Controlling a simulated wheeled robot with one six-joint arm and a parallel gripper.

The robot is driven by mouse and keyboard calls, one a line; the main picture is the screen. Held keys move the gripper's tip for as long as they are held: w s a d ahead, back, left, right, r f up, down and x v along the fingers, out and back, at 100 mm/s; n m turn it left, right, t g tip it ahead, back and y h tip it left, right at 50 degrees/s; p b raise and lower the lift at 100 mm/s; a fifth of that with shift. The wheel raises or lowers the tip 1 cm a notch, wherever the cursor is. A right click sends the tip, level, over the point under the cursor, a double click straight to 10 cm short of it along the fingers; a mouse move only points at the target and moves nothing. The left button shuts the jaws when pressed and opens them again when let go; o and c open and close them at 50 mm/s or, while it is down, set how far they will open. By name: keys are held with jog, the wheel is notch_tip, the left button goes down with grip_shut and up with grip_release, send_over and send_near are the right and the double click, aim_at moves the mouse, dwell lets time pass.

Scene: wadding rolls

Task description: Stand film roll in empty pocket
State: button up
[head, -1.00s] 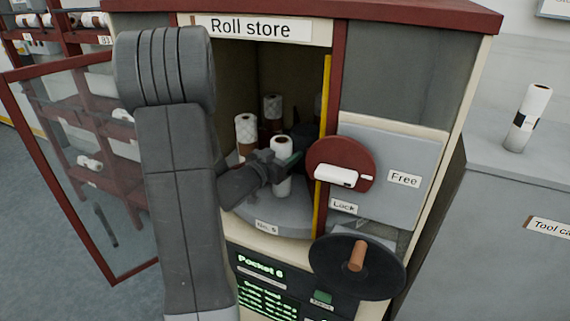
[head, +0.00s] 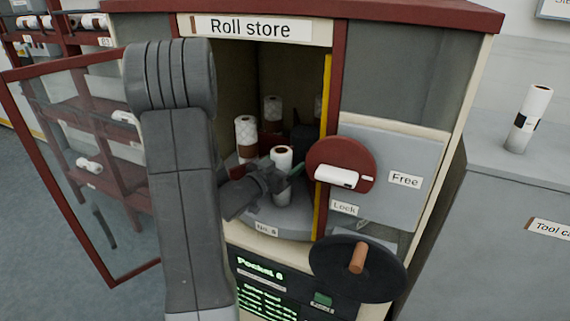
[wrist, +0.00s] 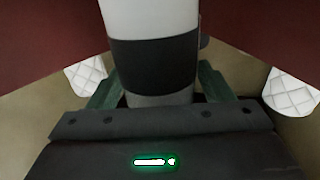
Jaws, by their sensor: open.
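A white film roll with a black band (wrist: 155,60) stands upright between the green-tipped fingers of my gripper (wrist: 158,92) in the wrist view. In the head view this roll (head: 281,157) is at the front of the round turntable (head: 268,222) inside the roll store. My gripper (head: 280,184) reaches in from the left, low on the roll. Its fingers are open, one on each side of the roll.
Quilted rolls (head: 246,135) stand farther back on the turntable. A yellow post (head: 323,150) edges the opening on the right, beside a red lock disc (head: 341,165). The glazed door (head: 75,165) hangs open at left. Another black-banded roll (head: 530,115) stands on the right cabinet.

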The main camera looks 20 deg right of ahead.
jog(key=v, duration=1.2)
jog(key=shift+b, duration=0.3)
jog(key=shift+d+r, duration=0.1)
jog(key=x, duration=1.2)
jog(key=shift+d+f, duration=0.15)
jog(key=shift+f, duration=0.15)
jog(key=shift+a+r+p, duration=0.2)
jog(key=shift+r+p, duration=0.3)
jog(key=shift+r, duration=1.1)
